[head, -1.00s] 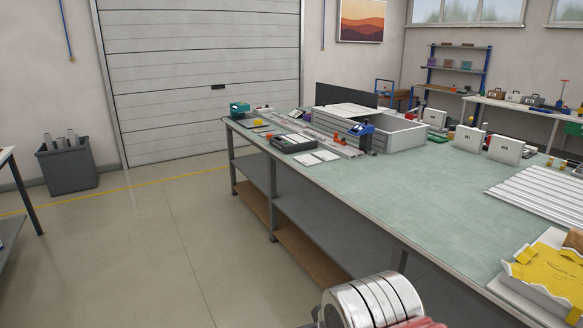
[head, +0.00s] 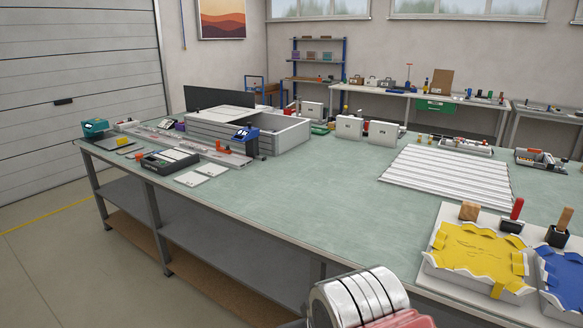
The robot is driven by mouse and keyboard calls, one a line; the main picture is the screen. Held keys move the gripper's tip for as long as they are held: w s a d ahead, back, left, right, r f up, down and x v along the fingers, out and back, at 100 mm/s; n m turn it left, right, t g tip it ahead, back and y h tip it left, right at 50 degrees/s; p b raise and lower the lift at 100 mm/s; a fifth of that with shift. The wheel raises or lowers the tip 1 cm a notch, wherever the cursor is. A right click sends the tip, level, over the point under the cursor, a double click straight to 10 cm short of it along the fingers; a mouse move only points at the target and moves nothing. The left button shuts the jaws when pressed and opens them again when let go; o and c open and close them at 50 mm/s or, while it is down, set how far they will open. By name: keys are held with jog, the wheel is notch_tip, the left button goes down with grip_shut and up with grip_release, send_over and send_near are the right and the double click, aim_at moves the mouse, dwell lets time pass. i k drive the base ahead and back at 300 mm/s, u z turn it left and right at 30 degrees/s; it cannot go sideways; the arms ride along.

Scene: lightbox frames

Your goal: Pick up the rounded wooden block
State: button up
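A small wooden block (head: 469,211) with softened edges stands at the back left corner of the yellow tray (head: 447,266), at the right of the green table. It looks like the rounded wooden block, but it is small in the picture. Part of my arm, a silver ringed cylinder, shows at the bottom centre. My gripper's fingers are not in view, so I cannot see whether they are open or shut. The visible arm part is well apart from the block.
The green tabletop (head: 300,205) is clear in its middle. A red-handled tool (head: 517,209), a wooden-handled tool (head: 563,221) and a blue tray (head: 565,275) are right of the block. A ribbed white panel (head: 448,176) lies behind it. Grey boxes (head: 281,136) stand further back.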

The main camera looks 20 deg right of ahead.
aim_at(469, 211)
jog(key=z, duration=0.4)
jog(key=i, duration=0.55)
jog(key=z, duration=0.65)
jog(key=i, duration=0.6)
jog(key=z, duration=0.25)
